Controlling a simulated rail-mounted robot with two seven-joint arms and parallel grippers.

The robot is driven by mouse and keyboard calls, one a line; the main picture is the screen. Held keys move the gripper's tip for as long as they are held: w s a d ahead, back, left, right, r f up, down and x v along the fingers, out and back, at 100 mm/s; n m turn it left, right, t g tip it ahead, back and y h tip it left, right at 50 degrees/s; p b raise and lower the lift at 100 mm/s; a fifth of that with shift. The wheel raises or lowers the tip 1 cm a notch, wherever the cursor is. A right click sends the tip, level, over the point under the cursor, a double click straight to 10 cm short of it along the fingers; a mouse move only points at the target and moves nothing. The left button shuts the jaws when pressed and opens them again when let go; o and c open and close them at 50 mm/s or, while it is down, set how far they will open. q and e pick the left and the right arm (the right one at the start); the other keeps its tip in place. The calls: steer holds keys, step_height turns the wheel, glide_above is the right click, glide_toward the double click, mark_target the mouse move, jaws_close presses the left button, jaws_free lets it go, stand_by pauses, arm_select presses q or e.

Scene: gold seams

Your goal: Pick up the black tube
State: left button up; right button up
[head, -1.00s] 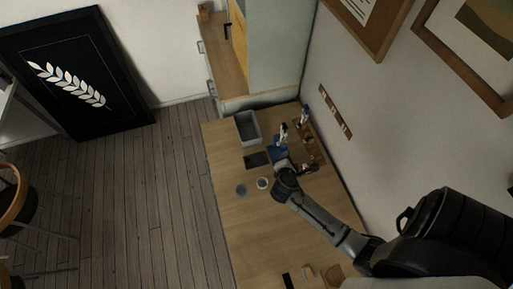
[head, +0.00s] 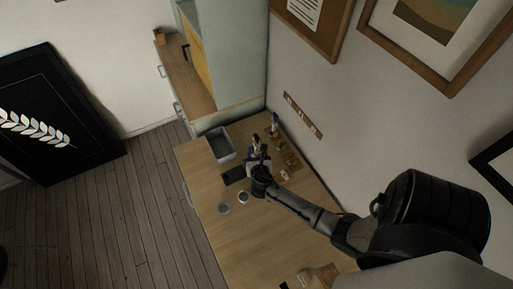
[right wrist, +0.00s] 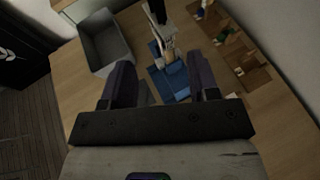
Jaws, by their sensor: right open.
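My right gripper (head: 258,166) is over the far part of the wooden table, with its arm coming in from the right. In the right wrist view its two dark fingers (right wrist: 163,72) are wide apart and nothing is held between them. Beyond the fingertips a slim, black-topped upright item (right wrist: 156,12), perhaps the black tube, rises with pale items from a blue holder (right wrist: 168,76). In the head view this cluster (head: 256,141) is small and partly hidden by my gripper. My left gripper is in neither view.
A grey bin (head: 221,144) stands left of the gripper, with a dark flat pad (head: 234,175) nearer. Two small round items (head: 243,197) (head: 223,209) lie closer in. A wooden rack (head: 289,157) lines the wall side. The table's middle is mostly clear.

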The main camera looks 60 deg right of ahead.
mark_target(257, 148)
steer(key=shift+x, duration=3.45)
steer(key=shift+s+f, duration=0.1)
steer(key=shift+s, duration=0.05)
steer(key=shift+c, duration=0.3)
jaws_close()
